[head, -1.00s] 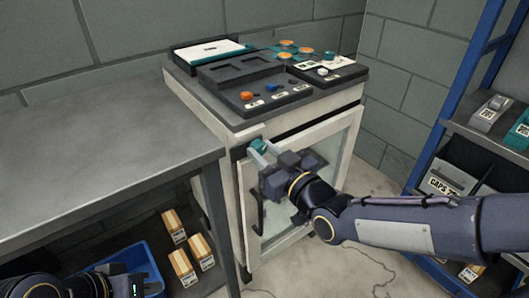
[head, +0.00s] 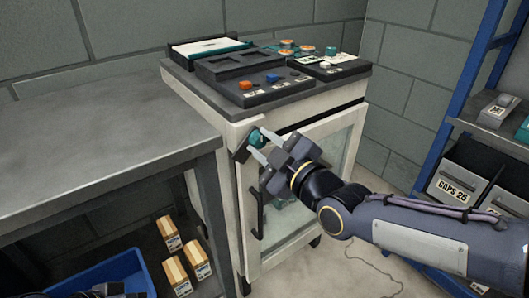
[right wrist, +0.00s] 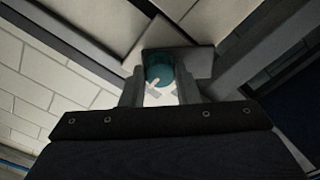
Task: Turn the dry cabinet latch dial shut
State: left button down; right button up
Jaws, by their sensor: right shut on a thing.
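The dry cabinet (head: 222,160) is a cream cabinet with a glass door and a dark vertical handle (head: 257,214). Its teal latch dial (head: 257,137) sits at the door's upper left corner, with a dark latch bar (head: 242,146) tilted diagonally behind it. My right gripper (head: 261,146) is shut on the dial, its pale fingers on either side. In the right wrist view the teal dial (right wrist: 159,74) shows between the fingers, in front of a grey plate (right wrist: 190,61).
Control panels with knobs (head: 273,78) lie on the cabinet top. A blue-framed shelf (head: 471,135) with dark bins stands at right.

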jog(key=n+b, duration=0.1)
jog(key=n, duration=0.3)
jog(key=shift+f+n, duration=0.15)
jog(key=shift+n, duration=0.15)
jog(key=n, duration=0.4)
jog(key=shift+b, duration=0.4)
jog(key=shift+n, duration=0.4)
jog(key=o, duration=1)
